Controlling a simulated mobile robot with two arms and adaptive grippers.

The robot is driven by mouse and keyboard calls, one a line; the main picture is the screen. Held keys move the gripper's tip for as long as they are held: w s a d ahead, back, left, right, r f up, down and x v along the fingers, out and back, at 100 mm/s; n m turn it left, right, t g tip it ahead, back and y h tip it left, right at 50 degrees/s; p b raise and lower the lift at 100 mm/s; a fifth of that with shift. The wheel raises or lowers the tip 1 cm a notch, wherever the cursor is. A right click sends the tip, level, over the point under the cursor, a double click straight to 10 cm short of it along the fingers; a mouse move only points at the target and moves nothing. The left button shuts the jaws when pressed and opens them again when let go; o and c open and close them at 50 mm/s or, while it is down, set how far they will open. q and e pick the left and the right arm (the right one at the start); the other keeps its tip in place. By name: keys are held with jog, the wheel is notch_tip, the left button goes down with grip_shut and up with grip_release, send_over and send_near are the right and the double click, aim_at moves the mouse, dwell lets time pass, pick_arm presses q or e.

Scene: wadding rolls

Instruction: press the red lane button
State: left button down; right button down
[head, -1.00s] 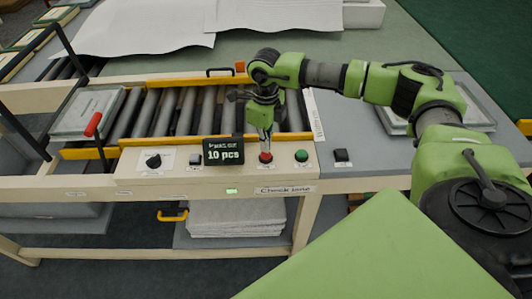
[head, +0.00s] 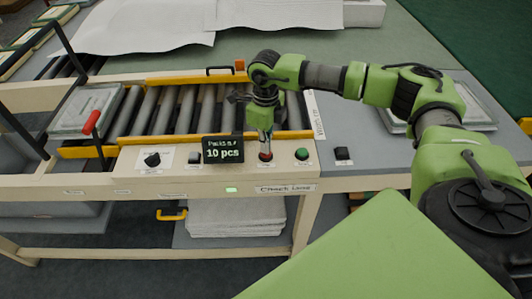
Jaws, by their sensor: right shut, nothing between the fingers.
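The red lane button (head: 265,157) sits on the pale front panel (head: 130,169), between the black display reading "10 pcs" (head: 223,150) and the green button (head: 302,153). My right gripper (head: 265,150) points straight down with its fingers shut and empty. Its tips are at the top of the red button and hide part of it. They look to be touching it, though the exact contact is hard to tell. My left gripper is not in view.
A black knob (head: 152,159) and small dark switches line the panel. Behind is a roller conveyor (head: 178,110) with yellow rails and a tray (head: 89,112) with a red handle at its left. White sheets are stacked below (head: 236,218).

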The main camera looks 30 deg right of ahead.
jog(key=shift+f+b, duration=0.5)
jog(key=shift+f, duration=0.1)
jog(key=shift+r+p, duration=0.8)
jog(key=shift+r, duration=0.45)
jog(key=shift+r, duration=0.1)
notch_tip(320, 180, up, 6)
jog(key=p, duration=0.3)
jog(key=shift+p, duration=0.3)
dwell(0.3)
